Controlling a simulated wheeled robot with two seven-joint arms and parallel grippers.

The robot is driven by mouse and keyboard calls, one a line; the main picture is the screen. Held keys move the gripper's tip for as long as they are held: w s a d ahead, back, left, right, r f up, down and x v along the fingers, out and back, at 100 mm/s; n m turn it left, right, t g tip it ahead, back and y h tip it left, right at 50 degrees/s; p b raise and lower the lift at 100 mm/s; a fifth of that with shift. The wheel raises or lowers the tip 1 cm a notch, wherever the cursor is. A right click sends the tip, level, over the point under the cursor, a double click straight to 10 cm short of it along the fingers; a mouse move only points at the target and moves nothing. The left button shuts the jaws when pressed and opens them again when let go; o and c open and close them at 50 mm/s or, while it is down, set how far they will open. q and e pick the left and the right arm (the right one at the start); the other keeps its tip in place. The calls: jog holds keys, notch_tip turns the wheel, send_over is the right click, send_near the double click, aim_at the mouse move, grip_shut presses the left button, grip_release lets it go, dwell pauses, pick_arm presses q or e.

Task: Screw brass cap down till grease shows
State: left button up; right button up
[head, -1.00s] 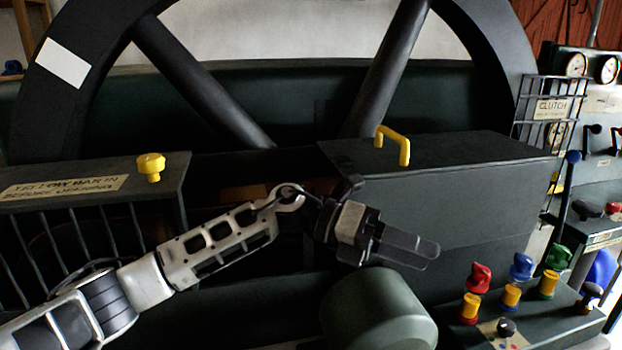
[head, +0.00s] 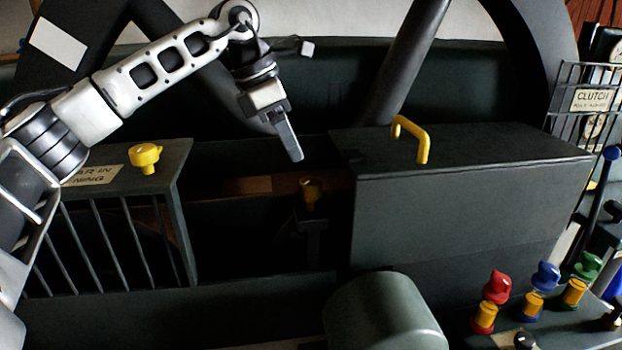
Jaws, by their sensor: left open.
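A small brass cap (head: 311,190) sits on top of a dark post in the shadowed gap between the railed guard and the dark box. It is dim, and I cannot make out any grease at it. My left gripper (head: 291,156) hangs above the cap, slightly to its left, fingers pointing down. It is open and empty, and its fingers overlap in this view. There seems to be a space between the fingertips and the cap. My right gripper is not in view.
A railed guard with a yellow knob (head: 145,157) stands at left. A dark box with a yellow handle (head: 411,138) stands right of the gap. A rounded green housing (head: 384,318) is in front. Red (head: 491,301), blue (head: 541,290) and green (head: 581,279) knobs are at lower right.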

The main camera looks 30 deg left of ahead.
aim_at(310, 180)
pick_arm(q)
jog(key=p+x, duration=0.1)
jog(key=x, duration=0.8)
jog(key=shift+w+d+f, duration=0.15)
jog(key=shift+d+f, duration=0.05)
jog(key=shift+f, duration=0.15)
jog(key=shift+c, duration=0.2)
jog(key=c, duration=0.9)
